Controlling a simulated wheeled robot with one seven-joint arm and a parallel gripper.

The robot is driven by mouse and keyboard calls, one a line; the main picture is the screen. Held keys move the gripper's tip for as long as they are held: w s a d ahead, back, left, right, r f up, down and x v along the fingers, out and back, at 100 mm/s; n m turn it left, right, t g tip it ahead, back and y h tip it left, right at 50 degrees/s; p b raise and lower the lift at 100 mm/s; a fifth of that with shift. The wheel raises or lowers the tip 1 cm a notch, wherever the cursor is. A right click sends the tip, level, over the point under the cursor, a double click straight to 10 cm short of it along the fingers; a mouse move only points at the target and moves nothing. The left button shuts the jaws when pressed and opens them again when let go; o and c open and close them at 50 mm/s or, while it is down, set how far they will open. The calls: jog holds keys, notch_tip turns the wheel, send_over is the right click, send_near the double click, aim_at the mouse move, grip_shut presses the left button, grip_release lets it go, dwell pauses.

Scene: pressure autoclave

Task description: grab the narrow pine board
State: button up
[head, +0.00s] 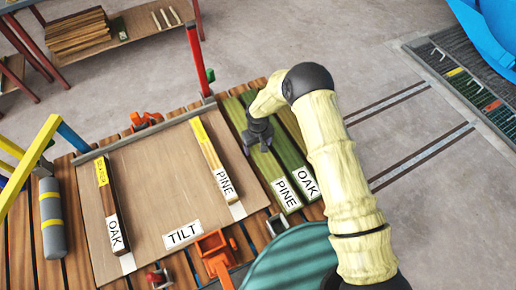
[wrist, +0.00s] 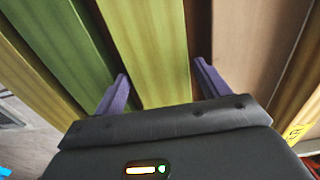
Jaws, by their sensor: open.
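Two pieces carry PINE labels. One is a green board (head: 268,168) on the slatted bench, beside a green OAK board (head: 292,128). The other is a slimmer brown strip (head: 212,160) with a yellow tag, lying on the brown TILT panel (head: 160,180). My gripper (head: 262,142) is over the green PINE board. In the wrist view my open gripper (wrist: 161,75) has one purple finger on each side of a yellow-green board (wrist: 148,50), with nothing clamped. I cannot tell how far the fingertips reach down beside it. My gripper hides part of the board in the head view.
A narrow OAK strip (head: 112,205) lies on the panel's left side. Orange clamps (head: 217,252) and a red post (head: 199,58) stand at the panel's edges. A grey cylinder (head: 52,218) is at left.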

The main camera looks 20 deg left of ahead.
aim_at(258, 147)
jog(key=c, duration=1.1)
jog(key=shift+r, duration=0.1)
notch_tip(258, 147, up, 10)
jog(key=shift+f+b, duration=0.1)
jog(key=shift+b, duration=0.65)
